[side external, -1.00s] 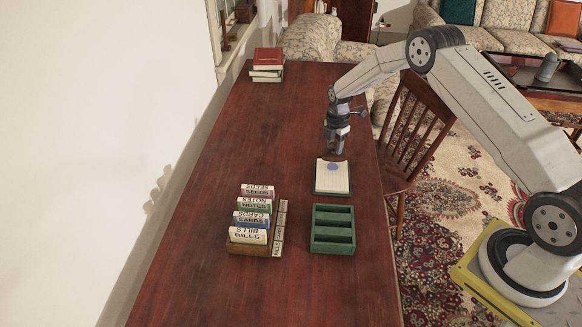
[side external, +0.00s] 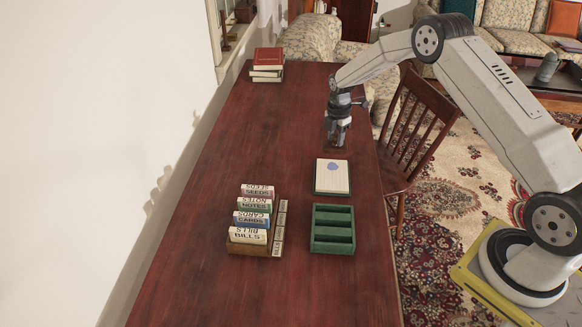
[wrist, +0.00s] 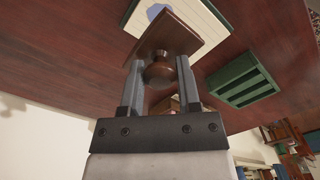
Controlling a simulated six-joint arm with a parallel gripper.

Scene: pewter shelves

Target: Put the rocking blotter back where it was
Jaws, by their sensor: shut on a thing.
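The rocking blotter is brown wood with a round knob; it shows in the wrist view (wrist: 188,40) and, small, in the side view (side external: 337,150). My gripper (side external: 338,139) is shut on its knob, with one finger on each side in the wrist view (wrist: 159,66). The blotter is just beyond the far edge of a cream writing pad (side external: 333,184) with a blue blot on it. I cannot tell whether its underside touches the table.
A green tray with compartments (side external: 332,247) is nearer than the pad. A wooden card holder (side external: 246,248) with several labelled card packs is at left. Stacked books (side external: 267,62) are at the far end. The table (side external: 280,120) is clear between. A chair (side external: 408,125) stands at right.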

